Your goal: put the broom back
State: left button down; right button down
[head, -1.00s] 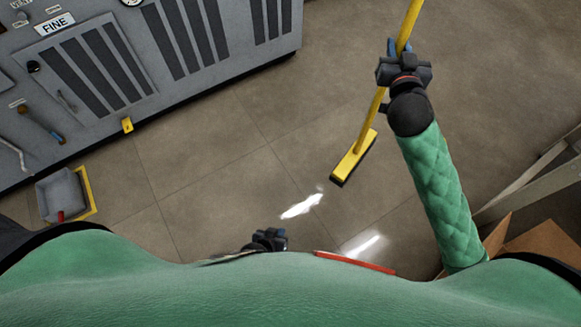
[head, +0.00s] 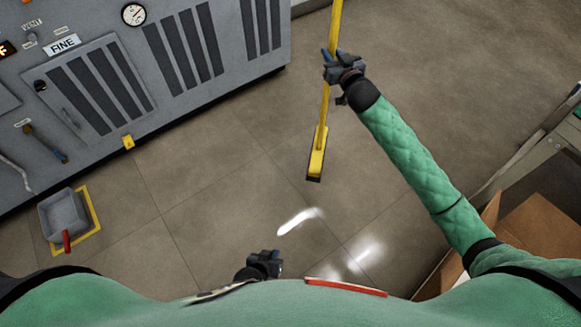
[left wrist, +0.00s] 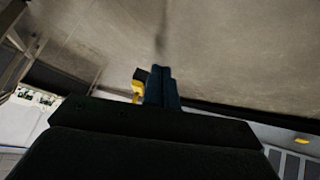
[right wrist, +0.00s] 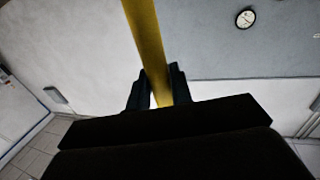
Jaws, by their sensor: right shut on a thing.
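The yellow broom (head: 320,135) hangs nearly upright in the head view, its yellow head with dark bristles low over the floor. I cannot tell whether the bristles touch the floor. My right gripper (head: 331,58) is shut around the broom's handle, which also runs between its fingers in the right wrist view (right wrist: 148,45). My left gripper (head: 275,260) is low, close to my body and well apart from the broom. Its fingers look closed together with nothing between them in the left wrist view (left wrist: 162,85).
A grey machine cabinet (head: 190,100) stands along the left, with a yellow bracket (head: 128,142) at its lower edge and a hanging brush (head: 45,142). A grey dustpan (head: 62,215) lies in a yellow floor outline. A cardboard box (head: 540,230) is at right. The middle floor is clear.

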jog(key=shift+w+a+f+y, duration=0.1)
jog(key=shift+w+f+y, duration=0.05)
jog(key=shift+w, duration=0.4)
jog(key=shift+w+a+f+y, duration=0.1)
jog(key=shift+w+f+y, duration=0.05)
jog(key=shift+w, duration=0.35)
pick_arm(q)
jog(key=shift+s+a+f+b, duration=0.1)
jog(key=shift+s+f+b, duration=0.15)
jog(key=shift+f+b, duration=0.25)
jog(key=shift+s+f+b, duration=0.2)
jog(key=shift+f+b, duration=0.05)
jog(key=shift+f, duration=0.3)
pick_arm(e)
jog(key=a+f, duration=1.1)
jog(key=shift+w+a, duration=0.3)
jog(key=shift+a, duration=0.05)
jog(key=shift+f, duration=0.2)
jog(key=c, duration=1.3)
grip_release()
jog(key=shift+f, duration=0.1)
pick_arm(q)
jog(key=shift+w, duration=0.2)
pick_arm(e)
jog(key=shift+o, duration=0.2)
